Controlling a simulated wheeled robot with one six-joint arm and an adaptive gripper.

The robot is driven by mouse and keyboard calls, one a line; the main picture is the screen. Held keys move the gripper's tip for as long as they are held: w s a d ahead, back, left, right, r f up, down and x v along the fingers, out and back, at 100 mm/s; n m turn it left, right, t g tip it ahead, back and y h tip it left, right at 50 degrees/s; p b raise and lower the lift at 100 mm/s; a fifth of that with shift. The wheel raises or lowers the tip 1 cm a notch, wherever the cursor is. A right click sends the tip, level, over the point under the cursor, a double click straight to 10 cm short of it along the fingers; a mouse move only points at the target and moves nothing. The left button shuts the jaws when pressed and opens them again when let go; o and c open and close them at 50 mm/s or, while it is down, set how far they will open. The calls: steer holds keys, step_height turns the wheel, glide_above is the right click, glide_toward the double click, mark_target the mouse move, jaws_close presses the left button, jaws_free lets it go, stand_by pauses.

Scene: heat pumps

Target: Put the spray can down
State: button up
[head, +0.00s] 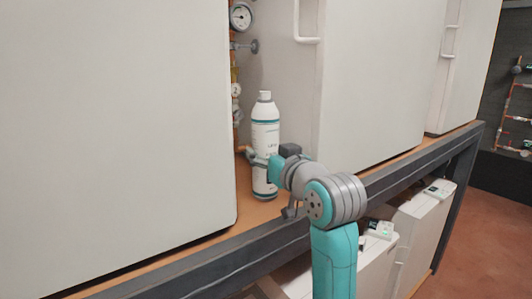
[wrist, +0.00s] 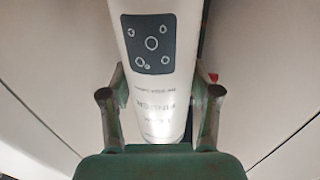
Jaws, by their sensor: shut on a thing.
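The spray can (head: 265,129) is a white bottle with teal bands and a white cap. It stands upright in the gap between two white cabinets, at the wooden shelf. Its base appears at or just above the shelf; I cannot tell if it touches. My gripper (head: 262,160) is around the lower half of the can, shut on it. In the wrist view the can (wrist: 153,90) fills the middle, with a dark label and printed text. The fingers of my gripper (wrist: 158,105) lie on either side of it.
The wooden shelf (head: 250,212) has a dark metal front beam (head: 408,176). Large white cabinets stand left (head: 120,130) and right (head: 375,85) of the can. Gauges (head: 240,17) and copper pipes are behind it. More white units (head: 415,225) sit below the shelf.

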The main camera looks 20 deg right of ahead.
steer(key=o, duration=1.5)
steer(key=shift+r, duration=0.1)
steer(key=s+d, duration=0.2)
steer(key=s, duration=1)
